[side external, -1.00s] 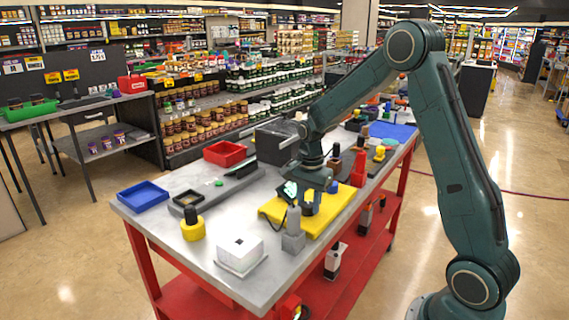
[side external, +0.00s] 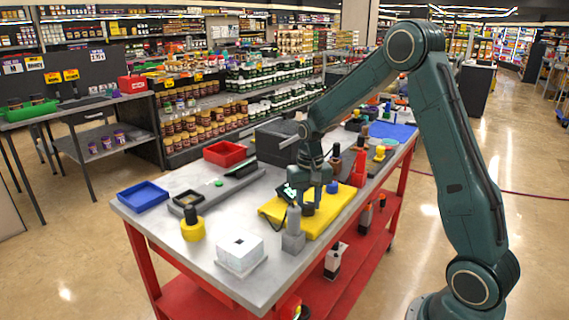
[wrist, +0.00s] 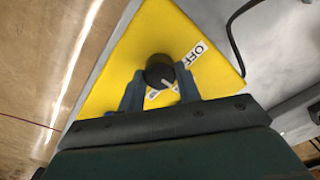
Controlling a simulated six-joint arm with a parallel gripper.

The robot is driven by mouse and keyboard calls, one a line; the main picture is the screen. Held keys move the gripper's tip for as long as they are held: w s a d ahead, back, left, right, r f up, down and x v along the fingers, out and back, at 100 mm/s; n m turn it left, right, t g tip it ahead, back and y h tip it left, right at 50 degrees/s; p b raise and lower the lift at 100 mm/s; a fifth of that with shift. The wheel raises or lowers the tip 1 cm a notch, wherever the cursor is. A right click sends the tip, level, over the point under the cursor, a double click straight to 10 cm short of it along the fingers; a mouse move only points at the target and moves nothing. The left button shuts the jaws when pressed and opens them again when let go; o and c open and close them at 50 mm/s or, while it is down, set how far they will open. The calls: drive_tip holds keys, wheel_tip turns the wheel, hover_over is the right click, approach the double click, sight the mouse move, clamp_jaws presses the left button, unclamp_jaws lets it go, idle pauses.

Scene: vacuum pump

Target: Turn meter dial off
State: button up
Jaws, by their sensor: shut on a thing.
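The meter dial is a round black knob (wrist: 160,70) with a white pointer line, on a yellow plate (wrist: 125,60). In the wrist view the pointer faces down and right, away from the white OFF label (wrist: 193,54). A second label below the knob is partly hidden by my gripper. My gripper (wrist: 160,77) is shut on the knob, one finger on each side. In the side view my gripper (side external: 311,184) is over the yellow plate (side external: 275,208), and the small dial is hard to make out.
A grey block with an upright post (side external: 293,230) stands at the plate's near edge. A white box (side external: 240,249), a yellow-and-black knob piece (side external: 193,228) and a blue tray (side external: 142,195) lie left. A dark cable (wrist: 232,35) runs beside the plate.

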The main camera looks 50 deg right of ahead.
sight(308, 204)
drive_tip(key=n, duration=0.5)
drive_tip(key=shift+n, duration=0.3)
drive_tip(key=n, duration=0.6)
idle(0.4)
drive_tip(key=o, duration=1)
drive_tip(key=shift+c, duration=0.2)
drive_tip(key=shift+r, duration=0.1)
wheel_tip(308, 204, up, 14)
